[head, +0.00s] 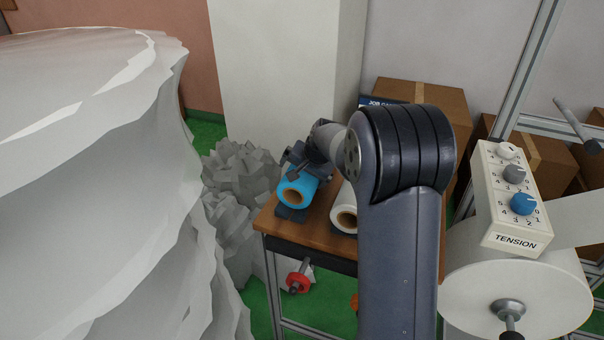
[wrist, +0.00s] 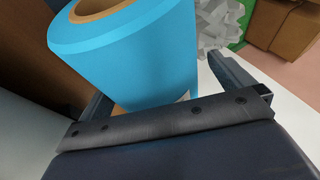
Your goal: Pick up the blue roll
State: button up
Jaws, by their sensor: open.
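The blue roll (head: 298,188) lies on a dark cradle on the wooden table, with its brown core end facing the front. In the wrist view the blue roll (wrist: 150,55) fills the upper middle, close to the gripper's palm. My gripper (head: 299,167) is at the roll's back end in the head view. In the wrist view my gripper (wrist: 158,82) is open, with one finger on each side of the roll. The left finger is partly hidden by the roll. I cannot tell whether either finger touches it.
A white roll (head: 346,217) lies just right of the blue one, partly hidden by my arm. The wooden table (head: 305,235) has bare room at its front. Grey crumpled heaps (head: 240,175) stand left of it. A tension box (head: 510,200) and cardboard boxes (head: 430,98) are at right and behind.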

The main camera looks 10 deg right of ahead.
jog(key=shift+w+a+f, duration=0.1)
jog(key=shift+w+f, duration=0.05)
jog(key=shift+f, duration=0.1)
jog(key=shift+c, duration=0.2)
jog(key=c, duration=1)
